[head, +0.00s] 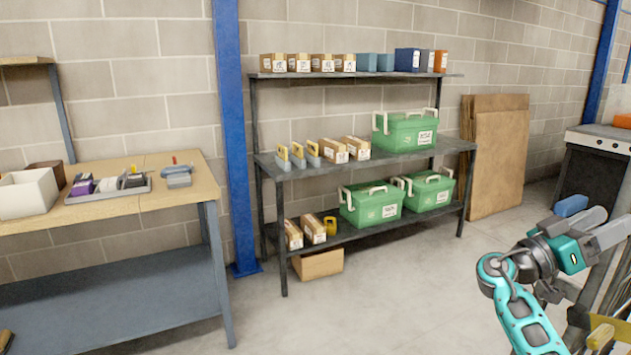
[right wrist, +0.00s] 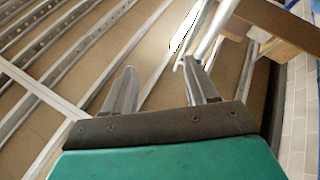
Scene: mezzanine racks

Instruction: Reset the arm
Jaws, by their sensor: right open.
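My right arm (head: 525,315), teal and grey, comes up from the bottom right of the head view. It is bent, with its wrist turned toward the right edge. My right gripper (right wrist: 160,88) shows in the right wrist view with its two grey fingers apart and nothing between them. In the head view the hand end sits near the right edge, and its fingertips cannot be made out clearly. My left arm and gripper are not in view.
Grey metal bars (right wrist: 60,55) and a wooden piece (right wrist: 280,25) lie beyond the right fingers. A dark rack (head: 375,156) with boxes and green crates stands mid-view. A workbench (head: 130,185) is at left, and flat brown panels (head: 498,160) lean on the wall. The middle floor is clear.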

